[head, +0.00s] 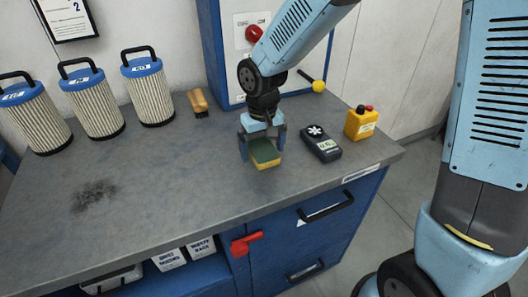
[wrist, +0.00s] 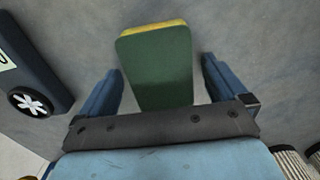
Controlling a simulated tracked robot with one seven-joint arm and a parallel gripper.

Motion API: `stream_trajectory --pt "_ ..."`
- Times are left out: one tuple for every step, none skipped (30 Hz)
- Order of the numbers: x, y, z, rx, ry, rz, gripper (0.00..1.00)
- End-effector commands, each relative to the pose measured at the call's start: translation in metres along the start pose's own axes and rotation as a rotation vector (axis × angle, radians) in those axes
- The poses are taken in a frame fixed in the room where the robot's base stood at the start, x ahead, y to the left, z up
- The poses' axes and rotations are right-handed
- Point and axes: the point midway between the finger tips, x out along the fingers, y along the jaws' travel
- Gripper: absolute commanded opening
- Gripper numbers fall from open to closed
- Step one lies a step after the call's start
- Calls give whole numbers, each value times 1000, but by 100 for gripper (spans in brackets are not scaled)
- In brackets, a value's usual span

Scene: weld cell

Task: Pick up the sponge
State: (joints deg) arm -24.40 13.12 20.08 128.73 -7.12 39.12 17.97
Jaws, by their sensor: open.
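The sponge (head: 266,156) has a green top and a yellow layer below, and lies on the grey bench top (head: 175,185). My gripper (head: 262,147) points down over it, with one finger on each side. In the wrist view the sponge (wrist: 157,65) lies between the open fingers of my gripper (wrist: 160,80), with a gap visible on both sides. Its near end is hidden by the gripper body. I cannot tell the exact height of the fingertips over the bench.
A dark handheld meter (head: 321,144) lies close to the right, with a yellow button box (head: 361,123) beyond it. A wooden brush (head: 198,102) and several pleated filters (head: 148,95) stand at the back left.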

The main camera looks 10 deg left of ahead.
Motion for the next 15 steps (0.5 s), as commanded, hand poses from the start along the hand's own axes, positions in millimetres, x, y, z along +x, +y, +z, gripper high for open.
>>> stream_trajectory --pt "0 0 0 0 0 0 99" --pt "0 0 0 0 0 0 99" --pt "0 0 0 0 0 0 99" --pt "0 0 0 0 0 0 97" --pt "0 0 0 0 0 0 94" --pt "0 0 0 0 0 0 90" --pt "0 0 0 1 0 0 87" --pt "0 0 0 1 0 0 85" --pt "0 0 0 1 0 0 81" --pt "0 0 0 1 0 0 78" --pt "0 0 0 1 0 0 75" --pt "0 0 0 1 0 0 71" --pt "0 0 0 1 0 0 68" --pt "0 0 0 1 0 0 65" --pt "0 0 0 1 0 0 62"
